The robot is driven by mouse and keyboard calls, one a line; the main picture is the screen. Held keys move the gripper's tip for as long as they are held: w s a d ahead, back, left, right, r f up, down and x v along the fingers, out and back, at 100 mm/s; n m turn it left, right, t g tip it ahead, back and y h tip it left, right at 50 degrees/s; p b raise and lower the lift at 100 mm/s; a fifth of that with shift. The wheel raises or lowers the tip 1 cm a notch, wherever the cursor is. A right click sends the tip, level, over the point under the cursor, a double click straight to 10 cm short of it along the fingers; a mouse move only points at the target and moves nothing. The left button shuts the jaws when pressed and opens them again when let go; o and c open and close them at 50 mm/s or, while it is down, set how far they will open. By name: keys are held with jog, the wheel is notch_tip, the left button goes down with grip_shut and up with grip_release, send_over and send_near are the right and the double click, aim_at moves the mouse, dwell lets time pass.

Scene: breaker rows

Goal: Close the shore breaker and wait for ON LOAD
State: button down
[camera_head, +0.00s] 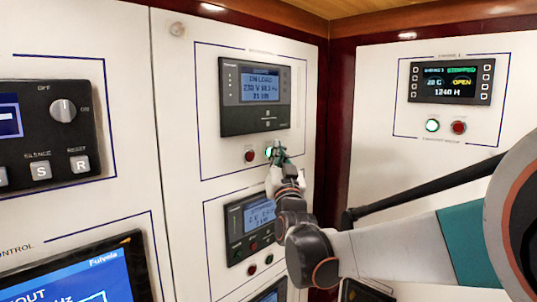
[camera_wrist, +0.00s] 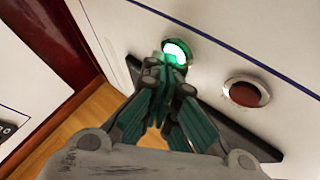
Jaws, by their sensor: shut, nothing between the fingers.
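The upper breaker panel's display (camera_head: 262,87) reads "ON LOAD", with a voltage line and "21 kW" below; its small heading is too blurred to read. Under it are a red button (camera_head: 250,156) and a lit green button (camera_head: 269,152). My gripper (camera_head: 278,152) is shut and empty, its tips at the green button. In the wrist view the green button (camera_wrist: 175,48) glows just beyond my fingertips (camera_wrist: 166,64), which overlap its lower edge; I cannot tell whether they touch. The red button (camera_wrist: 246,93) is unlit, to the right.
A second display (camera_head: 258,216) with its own buttons sits below, partly behind my arm. Left are a rotary knob (camera_head: 63,110) and a large screen (camera_head: 80,280).

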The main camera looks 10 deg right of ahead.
dwell(0.5)
jog(key=shift+s+d, duration=0.45)
jog(key=shift+s, duration=0.15)
jog(key=shift+s+d, duration=0.75)
jog(key=shift+s, duration=0.3)
jog(key=shift+s+d, duration=0.7)
jog(key=shift+s, duration=0.3)
